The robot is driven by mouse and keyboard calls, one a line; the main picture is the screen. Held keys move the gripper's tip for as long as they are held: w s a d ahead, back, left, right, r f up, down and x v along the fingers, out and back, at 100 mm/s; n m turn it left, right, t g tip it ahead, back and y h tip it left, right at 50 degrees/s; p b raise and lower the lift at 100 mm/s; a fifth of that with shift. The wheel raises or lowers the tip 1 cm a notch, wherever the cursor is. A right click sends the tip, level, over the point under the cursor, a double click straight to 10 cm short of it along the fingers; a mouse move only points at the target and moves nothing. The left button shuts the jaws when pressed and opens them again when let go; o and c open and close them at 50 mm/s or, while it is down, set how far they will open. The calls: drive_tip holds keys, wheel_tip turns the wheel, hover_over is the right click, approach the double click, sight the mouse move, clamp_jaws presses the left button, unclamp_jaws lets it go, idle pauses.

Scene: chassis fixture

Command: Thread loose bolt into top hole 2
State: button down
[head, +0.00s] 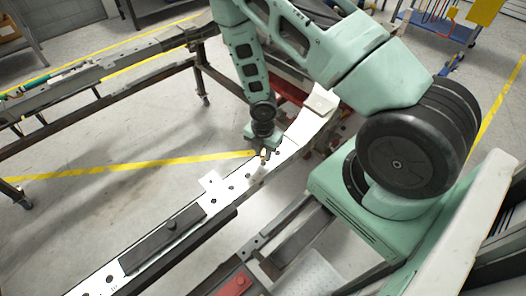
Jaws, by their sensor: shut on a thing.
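My gripper (263,154) is at the end of my green arm, low over the far part of the chassis rail. It is shut on the bolt, which is too small and too covered by the fingers to make out clearly. The chassis rail (188,212) has a white top face with several dark holes (232,188) in a line running from lower left to upper right. The gripper tip is just above or at the rail's top. I cannot tell whether the bolt touches a hole, nor which hole is number 2.
A dark plate with a knob (165,232) lies on the near part of the rail. A small white bracket (211,181) stands at the rail's left side. A second long rail on a wheeled stand (110,68) is at the upper left. A red block (236,284) sits at the bottom.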

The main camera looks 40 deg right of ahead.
drive_tip(key=shift+f, duration=0.1)
idle(0.3)
drive_tip(key=shift+f+b, duration=0.55)
drive_tip(key=shift+f, duration=0.1)
drive_tip(key=shift+f, duration=0.1)
drive_tip(key=shift+f+b, duration=0.6)
drive_tip(key=shift+f, duration=0.2)
idle(0.4)
drive_tip(key=n, duration=0.2)
drive_tip(key=n+b, duration=0.1)
drive_tip(key=n, duration=0.1)
drive_tip(key=n+b, duration=0.1)
drive_tip(key=n, duration=0.1)
drive_tip(key=shift+f, duration=0.3)
drive_tip(key=n+b, duration=0.2)
drive_tip(key=n, duration=0.1)
drive_tip(key=shift+s+r+n, duration=0.1)
drive_tip(key=shift+r+n, duration=0.1)
drive_tip(key=shift+n, duration=0.5)
